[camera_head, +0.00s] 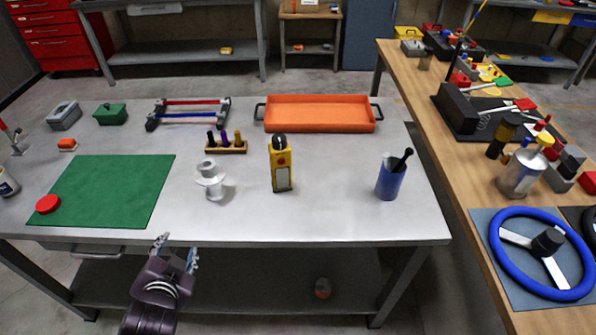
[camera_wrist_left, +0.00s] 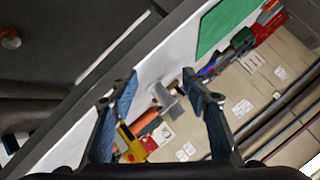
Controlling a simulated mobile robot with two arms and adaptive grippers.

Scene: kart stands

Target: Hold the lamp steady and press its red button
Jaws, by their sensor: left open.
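The yellow lamp (camera_head: 281,172) stands upright on the grey workbench (camera_head: 335,220), right of the white spool. A small red spot, which looks like its button, shows on its upper front. In the left wrist view the yellow lamp (camera_wrist_left: 133,148) is low in the picture, partly behind a finger. My left gripper (camera_head: 178,245) is open and empty in front of the bench's front edge, left of the lamp and well apart from it. Its two fingers also show in the left wrist view (camera_wrist_left: 160,85). My right gripper is not in view.
A white spool (camera_head: 211,180) stands between the green mat (camera_head: 110,190) and the lamp. A blue cup (camera_head: 389,181) holding a black-handled tool is right of the lamp. Behind are a peg block (camera_head: 226,147) and an orange tray (camera_head: 318,113). The bench front near the lamp is clear.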

